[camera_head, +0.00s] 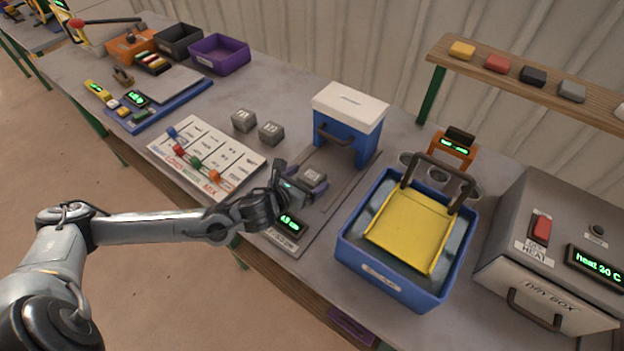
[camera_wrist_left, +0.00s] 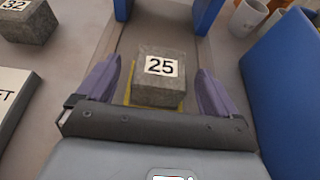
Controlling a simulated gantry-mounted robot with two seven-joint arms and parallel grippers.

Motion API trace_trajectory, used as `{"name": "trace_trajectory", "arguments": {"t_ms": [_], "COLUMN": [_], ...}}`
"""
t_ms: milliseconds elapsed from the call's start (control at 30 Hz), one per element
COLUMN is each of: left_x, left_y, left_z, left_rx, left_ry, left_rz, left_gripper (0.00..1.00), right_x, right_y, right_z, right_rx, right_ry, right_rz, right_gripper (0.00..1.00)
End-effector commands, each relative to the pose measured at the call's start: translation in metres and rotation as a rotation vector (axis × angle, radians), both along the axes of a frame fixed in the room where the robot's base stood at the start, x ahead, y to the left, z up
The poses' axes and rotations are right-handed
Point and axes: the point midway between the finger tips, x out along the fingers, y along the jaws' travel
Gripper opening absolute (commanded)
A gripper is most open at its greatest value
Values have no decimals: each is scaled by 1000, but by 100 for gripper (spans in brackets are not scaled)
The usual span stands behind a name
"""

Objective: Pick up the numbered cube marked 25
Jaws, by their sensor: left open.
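The grey cube marked 25 (camera_wrist_left: 160,78) sits on the plate in front of the blue press, its label facing up in the left wrist view. It also shows in the head view (camera_head: 313,176). My left gripper (camera_wrist_left: 158,88) is open, with one purple finger on each side of the cube. Gaps show between the fingers and the cube, so it is not gripped. In the head view the left gripper (camera_head: 305,190) is at the cube, partly covering it. My right gripper is not in view.
A cube marked 32 (camera_wrist_left: 28,20) and another grey cube (camera_head: 271,133) stand left of the press (camera_head: 347,122). A blue tub (camera_head: 350,256) with a yellow tray stands to the right, near a dry box (camera_head: 540,260). A white label board (camera_head: 240,160) lies left.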

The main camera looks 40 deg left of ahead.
Motion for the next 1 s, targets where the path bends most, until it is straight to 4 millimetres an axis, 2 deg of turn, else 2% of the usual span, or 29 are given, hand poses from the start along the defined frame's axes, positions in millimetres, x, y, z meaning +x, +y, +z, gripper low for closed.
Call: {"name": "trace_trajectory", "arguments": {"t_ms": [333,667,1000], "left_x": [36,41,41], "left_y": [2,2,2], "left_z": [-20,-22,-22], "left_rx": [-1,0,0], "left_ry": [-1,0,0], "left_rz": [0,0,0], "left_gripper": [94,94,43], "right_x": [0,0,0], "right_y": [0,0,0], "right_z": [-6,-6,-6], "right_rx": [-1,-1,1], "right_ry": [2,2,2], "right_rz": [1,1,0], "right_gripper": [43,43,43]}}
